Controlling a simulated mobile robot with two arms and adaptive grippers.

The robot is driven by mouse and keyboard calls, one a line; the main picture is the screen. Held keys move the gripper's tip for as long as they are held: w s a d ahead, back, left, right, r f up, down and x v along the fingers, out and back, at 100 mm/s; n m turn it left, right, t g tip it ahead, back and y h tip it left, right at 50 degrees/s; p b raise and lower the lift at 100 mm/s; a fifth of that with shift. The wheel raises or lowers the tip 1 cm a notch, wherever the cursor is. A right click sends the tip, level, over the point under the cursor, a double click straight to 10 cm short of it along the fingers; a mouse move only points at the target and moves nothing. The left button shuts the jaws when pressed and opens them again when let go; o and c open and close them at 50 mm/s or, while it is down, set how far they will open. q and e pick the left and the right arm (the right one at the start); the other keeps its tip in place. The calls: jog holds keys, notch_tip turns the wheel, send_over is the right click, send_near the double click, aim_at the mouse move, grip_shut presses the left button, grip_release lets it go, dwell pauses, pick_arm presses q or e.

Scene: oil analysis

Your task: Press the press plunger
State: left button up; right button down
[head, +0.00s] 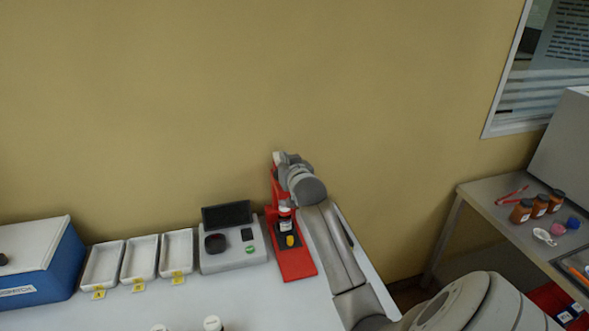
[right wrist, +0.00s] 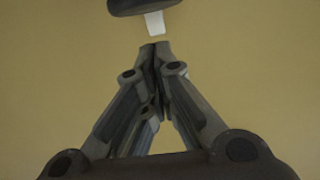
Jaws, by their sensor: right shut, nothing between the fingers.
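The red press (head: 297,264) stands at the right end of the white table, against the wall side. A small bottle with a red band (head: 285,218) sits in it, and a yellow piece (head: 290,241) lies in front of the bottle. My right gripper (head: 279,158) is at the top of the press; its arm hides part of the press. In the right wrist view my right gripper (right wrist: 154,45) is shut and empty. Just beyond its tips is a dark rounded part with a pale strip (right wrist: 155,23), possibly the plunger; I cannot tell contact. My left gripper is not in view.
A grey device with a dark screen (head: 232,255) stands left of the press, then several white trays (head: 141,258) and a blue box (head: 45,268). A side table (head: 480,200) with brown jars (head: 521,211) is at right. White-capped bottles (head: 212,323) stand at the front edge.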

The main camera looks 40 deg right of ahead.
jog(key=b+v, duration=0.2)
jog(key=v, duration=0.6)
jog(key=shift+s+a+b, duration=0.15)
jog(key=shift+s+b, duration=0.15)
jog(key=shift+f, duration=0.1)
dwell(0.5)
